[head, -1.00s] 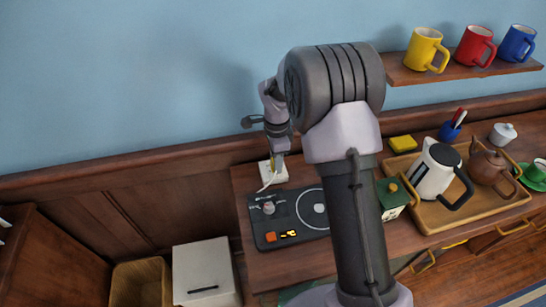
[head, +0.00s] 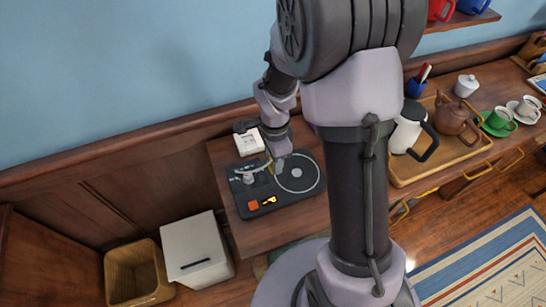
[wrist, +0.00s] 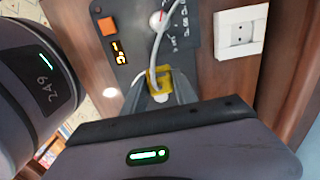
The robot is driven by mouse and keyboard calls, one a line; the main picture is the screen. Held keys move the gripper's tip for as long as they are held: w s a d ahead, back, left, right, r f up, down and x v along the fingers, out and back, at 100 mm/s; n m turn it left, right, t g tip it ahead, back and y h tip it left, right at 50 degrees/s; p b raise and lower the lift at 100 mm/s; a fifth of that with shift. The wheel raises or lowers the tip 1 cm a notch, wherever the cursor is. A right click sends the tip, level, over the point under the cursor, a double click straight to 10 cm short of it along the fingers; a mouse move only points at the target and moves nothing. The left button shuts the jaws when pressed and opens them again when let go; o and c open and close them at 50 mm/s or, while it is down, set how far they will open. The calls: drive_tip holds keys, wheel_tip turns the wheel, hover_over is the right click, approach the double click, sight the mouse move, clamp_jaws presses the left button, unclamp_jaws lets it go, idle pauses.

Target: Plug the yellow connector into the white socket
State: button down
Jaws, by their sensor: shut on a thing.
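My gripper (wrist: 158,92) is shut on the yellow connector (wrist: 159,79), which sits between the fingertips in the wrist view. A white cable (wrist: 153,48) runs from the connector over the black panel (wrist: 180,45). The white socket (wrist: 238,33) is at the upper right in the wrist view, its face showing with two small holes and nothing in it. In the head view my gripper (head: 275,163) is over the black panel, in front and to the right of the white socket (head: 249,142), apart from it. The connector is mostly hidden by the gripper there.
The black panel (head: 240,198) has an orange button (head: 253,205), a lit display (head: 269,200) and a round ring. A tray (head: 412,175) with a kettle (head: 407,130) and brown teapot (head: 452,118) stands right. A white bin (head: 197,250) and wicker basket (head: 136,275) stand on the floor left.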

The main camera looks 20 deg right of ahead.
drive_tip(key=w+a+r+p, duration=0.2)
drive_tip(key=w+a+p, duration=0.1)
drive_tip(key=w, duration=1.2)
drive_tip(key=shift+w, duration=0.35)
drive_tip(key=shift+f+b, duration=1.8)
drive_tip(key=shift+f, duration=1.1)
drive_tip(key=shift+f+b, duration=0.55)
drive_tip(key=shift+b, duration=0.25)
drive_tip(key=c, duration=0.9)
unclamp_jaws()
